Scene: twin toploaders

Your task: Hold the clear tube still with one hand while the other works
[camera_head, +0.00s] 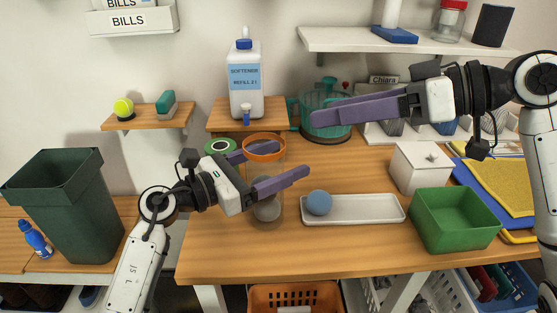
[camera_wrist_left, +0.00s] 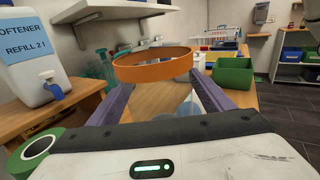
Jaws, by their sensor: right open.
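The clear tube (camera_head: 265,178) stands upright on the table, with an orange rim (camera_head: 264,142) and a grey ball (camera_head: 267,210) low inside. In the left wrist view its orange rim (camera_wrist_left: 155,64) shows above and between my fingers. A blue ball (camera_head: 319,203) rests in a white tray (camera_head: 378,210) to the right. My right gripper (camera_head: 314,113) is open and empty, higher up, pointing left.
A green bin (camera_head: 452,222) and a white lidded box (camera_head: 420,167) stand at the right. A softener bottle (camera_head: 245,85) sits on a wooden stand behind. A teal basket (camera_head: 325,128) is behind the right gripper. The table's front strip is clear.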

